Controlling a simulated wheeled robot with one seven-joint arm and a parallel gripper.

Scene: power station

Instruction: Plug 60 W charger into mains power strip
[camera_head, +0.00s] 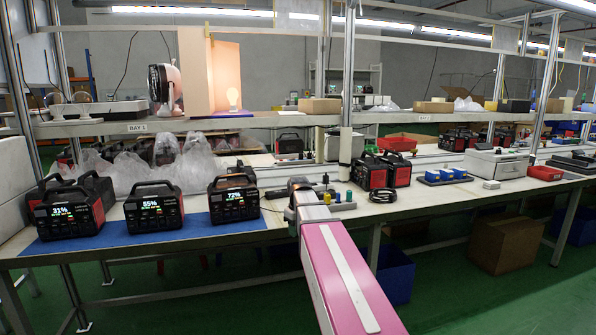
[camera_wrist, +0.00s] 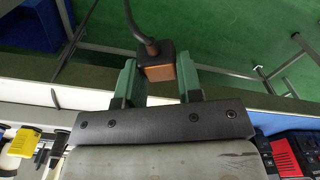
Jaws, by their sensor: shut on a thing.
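My gripper (camera_wrist: 158,78) shows two green fingers in the wrist view, shut on a small black and orange block, the charger (camera_wrist: 160,68). A dark cable runs up from the charger. In the head view my gripper (camera_head: 298,184) is over the bench, and the charger cannot be made out there. A grey power strip (camera_head: 342,207) with yellow, blue and green plugs lies on the bench just right of my gripper. Part of a strip with a yellow plug (camera_wrist: 22,142) shows at the lower left of the wrist view, apart from the charger.
Several power stations stand on a blue mat (camera_head: 160,235) at the left. Two more power stations (camera_head: 383,171) and a coiled black cable (camera_head: 383,195) are right of the strip. Clear plastic bags (camera_head: 150,160) lie behind. A blue bin (camera_head: 397,275) stands under the bench.

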